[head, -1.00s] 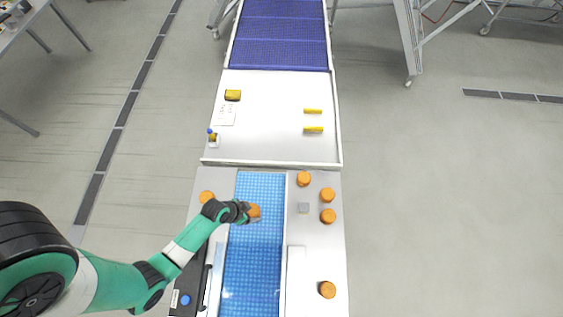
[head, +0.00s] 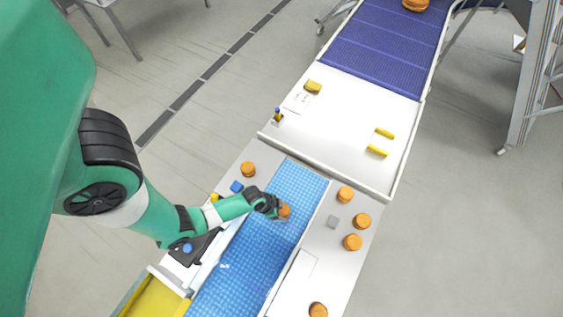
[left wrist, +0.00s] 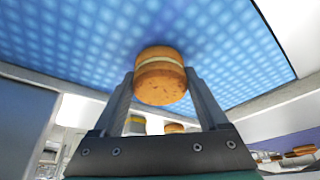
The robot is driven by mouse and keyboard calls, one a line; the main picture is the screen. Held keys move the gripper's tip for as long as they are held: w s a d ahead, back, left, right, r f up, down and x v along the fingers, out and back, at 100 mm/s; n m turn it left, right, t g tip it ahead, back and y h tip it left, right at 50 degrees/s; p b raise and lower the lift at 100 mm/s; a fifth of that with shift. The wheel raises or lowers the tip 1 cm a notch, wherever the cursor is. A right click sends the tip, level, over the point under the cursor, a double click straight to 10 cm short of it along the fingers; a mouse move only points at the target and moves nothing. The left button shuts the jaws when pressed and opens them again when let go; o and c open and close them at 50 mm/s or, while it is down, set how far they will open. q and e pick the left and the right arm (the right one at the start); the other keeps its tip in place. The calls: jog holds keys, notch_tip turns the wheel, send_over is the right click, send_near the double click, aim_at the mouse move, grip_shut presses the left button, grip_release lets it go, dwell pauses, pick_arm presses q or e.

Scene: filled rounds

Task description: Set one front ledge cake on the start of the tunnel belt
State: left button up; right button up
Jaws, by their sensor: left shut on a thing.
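My left gripper (head: 280,210) is shut on an orange-brown cake with a pale middle layer (head: 286,212), over the light-blue belt (head: 245,262). In the left wrist view the cake (left wrist: 160,78) sits between both fingers, with the belt (left wrist: 90,45) behind it; I cannot tell whether it touches the belt. Similar cakes stand on the right ledge, at its far end (head: 345,194), beside that (head: 362,220), further down (head: 352,242) and near the bottom edge (head: 318,310). One cake (head: 248,169) is on the left ledge. My right gripper is out of view.
A white table (head: 340,125) beyond the light-blue belt holds yellow pieces (head: 377,151). A dark-blue belt (head: 385,45) lies farther back, with a larger round item (head: 415,5) on it. No tunnel is clearly visible.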

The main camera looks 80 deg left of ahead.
pick_arm(q)
jog(key=shift+f, duration=0.2)
jog(key=o, duration=0.8)
jog(key=shift+r, duration=0.1)
jog(key=shift+c, duration=0.2)
jog(key=shift+r, duration=0.25)
jog(key=p+v, duration=0.3)
jog(key=v, duration=0.4)
jog(key=shift+r, duration=0.15)
